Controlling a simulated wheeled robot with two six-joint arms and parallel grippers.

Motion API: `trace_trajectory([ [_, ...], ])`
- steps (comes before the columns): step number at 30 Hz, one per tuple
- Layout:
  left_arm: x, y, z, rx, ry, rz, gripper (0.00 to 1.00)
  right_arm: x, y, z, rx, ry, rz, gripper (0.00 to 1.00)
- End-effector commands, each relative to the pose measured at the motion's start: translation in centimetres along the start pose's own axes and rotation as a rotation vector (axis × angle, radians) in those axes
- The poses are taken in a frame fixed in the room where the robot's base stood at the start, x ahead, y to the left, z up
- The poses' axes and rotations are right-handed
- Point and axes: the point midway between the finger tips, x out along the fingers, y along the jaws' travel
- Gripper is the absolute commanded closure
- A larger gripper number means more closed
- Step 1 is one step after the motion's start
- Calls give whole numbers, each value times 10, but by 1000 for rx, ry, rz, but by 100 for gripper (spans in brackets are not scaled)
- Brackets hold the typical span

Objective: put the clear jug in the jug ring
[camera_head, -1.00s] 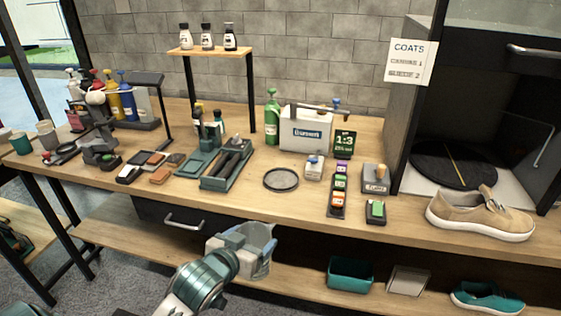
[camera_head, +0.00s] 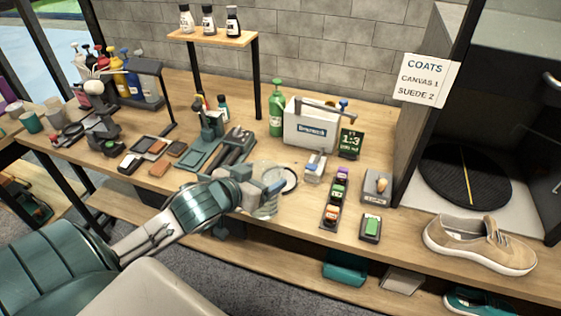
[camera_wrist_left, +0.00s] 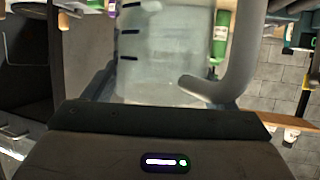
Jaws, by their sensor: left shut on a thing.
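The clear jug (camera_head: 264,208) is in my left gripper (camera_head: 256,187), which is shut on it. In the head view the jug is above the front part of the table, partly covered by the gripper. The left wrist view shows the jug (camera_wrist_left: 165,50) close up, with dark marks on its wall and a thick curved handle. The jug ring (camera_head: 294,179) is a dark ring on the tabletop, just behind and right of the jug, partly hidden by the jug and gripper. I cannot tell the gap between jug and tabletop. My right gripper is not in view.
A grey-green tool tray (camera_head: 232,150) lies left of the ring. A small white-and-blue bottle (camera_head: 315,168) and a strip of colored pots (camera_head: 335,200) stand to its right.

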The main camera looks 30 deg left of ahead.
Motion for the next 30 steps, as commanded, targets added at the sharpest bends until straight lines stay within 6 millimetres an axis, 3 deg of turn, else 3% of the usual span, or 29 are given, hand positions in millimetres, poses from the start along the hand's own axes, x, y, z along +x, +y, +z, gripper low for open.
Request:
trace_trajectory([
  [1,9,-2,5,5,7,0,57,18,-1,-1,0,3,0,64],
  [2,11,-4,4,6,7,-2,57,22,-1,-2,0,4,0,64],
  [7,45,-18,-17,-4,2,-5,57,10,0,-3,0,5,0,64],
  [16,110,-42,-36,-3,1,-3,57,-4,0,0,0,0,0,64],
  [23,130,-49,-38,0,0,-1,57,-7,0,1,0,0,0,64],
  [30,141,-49,-9,0,-3,-2,57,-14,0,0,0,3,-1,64],
])
